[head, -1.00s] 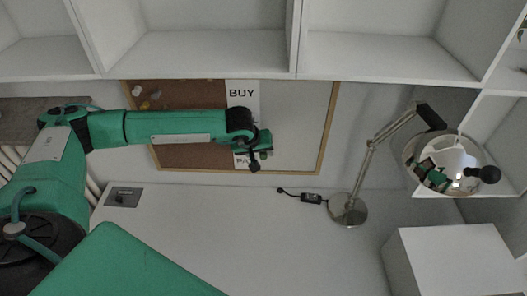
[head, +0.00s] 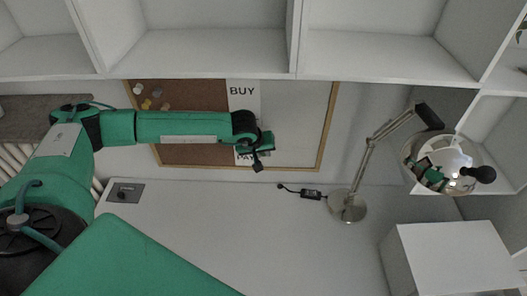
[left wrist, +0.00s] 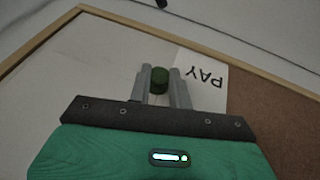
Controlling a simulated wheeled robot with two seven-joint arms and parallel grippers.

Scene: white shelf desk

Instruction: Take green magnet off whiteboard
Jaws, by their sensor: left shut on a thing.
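The green magnet (left wrist: 159,80) shows in the left wrist view as a small dark green disc between the two grey fingers of my left gripper (left wrist: 160,82). The fingers are shut on it, just in front of the whiteboard (left wrist: 90,60) and beside the PAY sheet (left wrist: 208,76). I cannot tell whether the magnet still touches the board. In the head view my left gripper (head: 268,142) is at the lower middle of the wood-framed board (head: 300,115), and the magnet is hidden there. My right gripper is not in view.
The board's left half is cork (head: 195,95) with several pins, and a BUY sheet (head: 242,92) hangs at its middle. A desk lamp (head: 348,205) stands to the right, with a white box (head: 455,255) nearby. Shelves (head: 215,55) run above. The middle of the desk is clear.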

